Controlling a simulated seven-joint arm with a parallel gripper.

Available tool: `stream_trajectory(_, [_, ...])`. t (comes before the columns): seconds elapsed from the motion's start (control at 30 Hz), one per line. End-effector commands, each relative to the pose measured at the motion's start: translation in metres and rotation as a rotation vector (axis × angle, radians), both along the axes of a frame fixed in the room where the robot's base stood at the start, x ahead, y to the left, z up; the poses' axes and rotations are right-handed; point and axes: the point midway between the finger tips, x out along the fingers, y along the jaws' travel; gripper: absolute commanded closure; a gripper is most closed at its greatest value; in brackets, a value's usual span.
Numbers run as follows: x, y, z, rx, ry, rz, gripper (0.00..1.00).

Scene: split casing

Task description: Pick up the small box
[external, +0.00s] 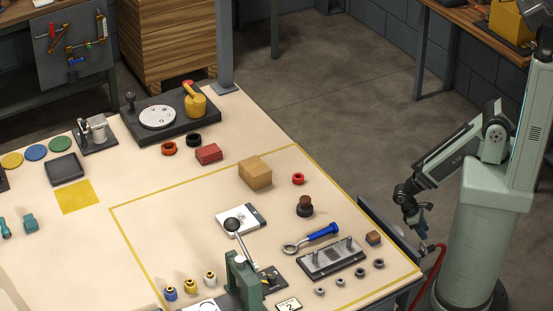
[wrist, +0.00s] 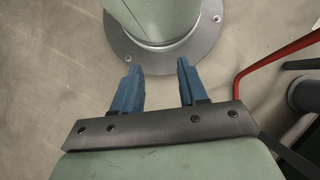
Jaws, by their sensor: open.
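A tan cardboard-like box (external: 255,173) sits on the table inside the yellow outline. My gripper (external: 424,232) hangs off the right side of the table, apart from both boxes. In the wrist view my gripper (wrist: 158,70) has its blue fingers spread with nothing between them, over the floor and my own base.
Near the small brown block are the fixture plate (external: 332,258), a blue-handled ring tool (external: 312,238) and several grey nuts. A dark panel (external: 388,232) stands at the table's right edge, near my gripper. A green lever press (external: 243,277) stands at the front.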

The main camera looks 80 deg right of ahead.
Motion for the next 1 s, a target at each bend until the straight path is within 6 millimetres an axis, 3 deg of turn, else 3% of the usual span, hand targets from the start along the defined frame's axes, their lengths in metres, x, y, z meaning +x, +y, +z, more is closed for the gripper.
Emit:
stream_trajectory(0.27, [0.0000,0.0000,0.0000,0.000,0.000,0.000,0.56])
stream_trajectory(0.83, [0.0000,0.0000,0.0000,0.000,0.000,0.000,0.02])
stream_trajectory(1.0, [0.0000,0.0000,0.0000,0.000,0.000,0.000,0.00])
